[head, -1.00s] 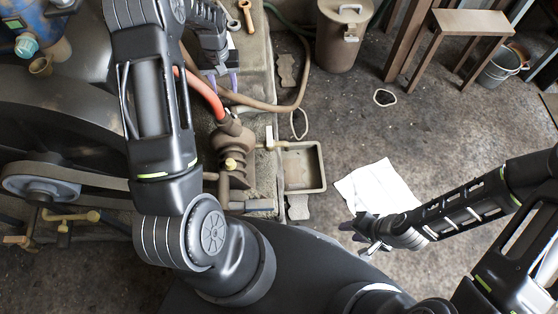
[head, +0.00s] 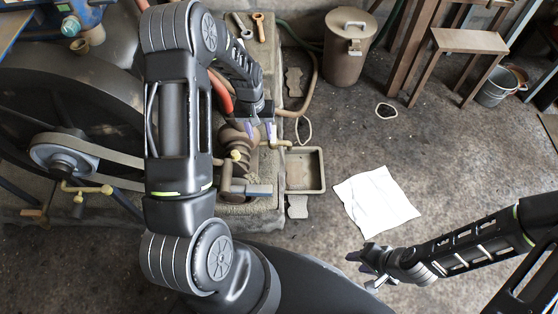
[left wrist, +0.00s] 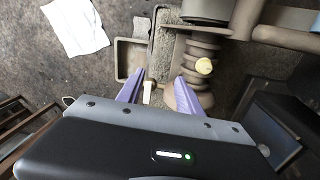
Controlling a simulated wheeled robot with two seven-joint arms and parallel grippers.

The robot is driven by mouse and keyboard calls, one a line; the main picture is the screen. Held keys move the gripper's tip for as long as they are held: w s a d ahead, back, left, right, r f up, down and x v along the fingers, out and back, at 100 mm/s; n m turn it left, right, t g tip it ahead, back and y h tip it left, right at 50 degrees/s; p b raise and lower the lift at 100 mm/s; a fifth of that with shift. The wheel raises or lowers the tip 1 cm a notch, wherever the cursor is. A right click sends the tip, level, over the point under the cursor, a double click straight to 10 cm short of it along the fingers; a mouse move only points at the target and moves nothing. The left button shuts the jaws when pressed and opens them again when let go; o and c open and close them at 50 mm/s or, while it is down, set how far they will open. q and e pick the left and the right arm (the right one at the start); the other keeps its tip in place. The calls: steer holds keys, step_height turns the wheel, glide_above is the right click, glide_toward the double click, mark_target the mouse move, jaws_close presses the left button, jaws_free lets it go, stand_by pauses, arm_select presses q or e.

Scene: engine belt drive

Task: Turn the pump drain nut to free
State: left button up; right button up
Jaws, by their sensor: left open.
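The brown ribbed pump (head: 228,138) stands at the right edge of the stone block, partly hidden by my left arm. A small pale fitting (head: 281,143) sticks out beside the pump towards the tray. In the left wrist view a pale fitting (left wrist: 149,88) shows low between the fingers. I cannot tell which part is the drain nut. My left gripper (head: 261,132) is open and empty, close above the pump's side. My right gripper (head: 364,268) hangs over the floor, away from the pump; its jaws are unclear.
A shallow tray (head: 322,170) lies right of the pump. A white cloth (head: 376,203) lies on the floor. A lidded can (head: 346,50), a hose (head: 312,85) and a bench (head: 468,41) stand behind. The belt wheel (head: 62,157) is at left. The floor between is clear.

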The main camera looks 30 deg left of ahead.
arm_select(q)
steer(key=s+d+f+m+h, duration=0.1)
steer(key=s+d+f, duration=0.2)
steer(key=d, duration=0.5)
steer(key=shift+s+f, duration=0.15)
steer(key=shift+f, duration=0.35)
arm_select(e)
steer(key=shift+d, duration=0.1)
arm_select(q)
steer(key=shift+d, duration=0.1)
